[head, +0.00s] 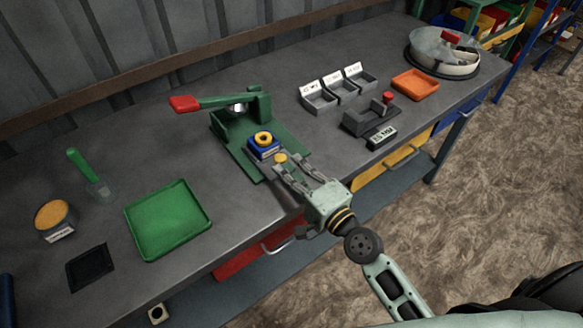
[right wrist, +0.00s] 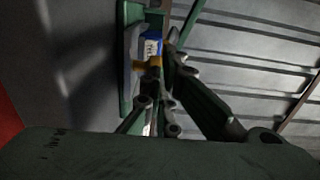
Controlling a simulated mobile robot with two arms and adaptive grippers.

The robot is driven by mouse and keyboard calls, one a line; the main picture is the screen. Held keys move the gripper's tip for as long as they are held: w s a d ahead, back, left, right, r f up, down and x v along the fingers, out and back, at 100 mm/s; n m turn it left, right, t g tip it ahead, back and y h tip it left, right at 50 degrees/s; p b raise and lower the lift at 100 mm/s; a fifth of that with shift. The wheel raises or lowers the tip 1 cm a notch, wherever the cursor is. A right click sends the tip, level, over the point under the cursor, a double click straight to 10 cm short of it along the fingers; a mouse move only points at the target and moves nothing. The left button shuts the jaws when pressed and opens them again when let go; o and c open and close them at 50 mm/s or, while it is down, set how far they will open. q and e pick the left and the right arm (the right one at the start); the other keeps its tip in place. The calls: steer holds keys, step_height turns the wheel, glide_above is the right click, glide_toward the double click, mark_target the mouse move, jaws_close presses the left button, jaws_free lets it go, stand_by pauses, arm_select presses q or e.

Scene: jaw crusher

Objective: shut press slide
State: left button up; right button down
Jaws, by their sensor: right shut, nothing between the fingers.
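The green press (head: 240,118) stands on the workbench, with a lever ending in a red grip (head: 184,104) that points left. On its green base plate (head: 236,156) sits the press slide (head: 264,151), a blue block with a yellow ring (head: 263,138) on top. A small yellow knob (head: 280,158) shows at the slide's front side. My right gripper (head: 288,168) is shut and empty, its fingertips at the knob; contact is unclear. In the right wrist view the fingertips (right wrist: 160,72) are close to the yellow knob (right wrist: 146,63) and blue block (right wrist: 151,45). My left gripper is not in view.
Left of the press are a green tray (head: 168,222), a green-handled tool (head: 90,172) and a round yellow-topped tin (head: 53,216). To the right are small grey bins (head: 320,100), a dark fixture (head: 364,120), an orange tray (head: 415,84) and a round bowl (head: 443,58).

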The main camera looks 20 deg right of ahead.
mark_target(259, 134)
steer(key=x, duration=1.2)
steer(key=shift+w, duration=0.1)
steer(key=shift+w+a+r, duration=0.1)
steer(key=shift+w+r, duration=0.1)
steer(key=shift+w, duration=0.2)
steer(key=shift+s, duration=0.1)
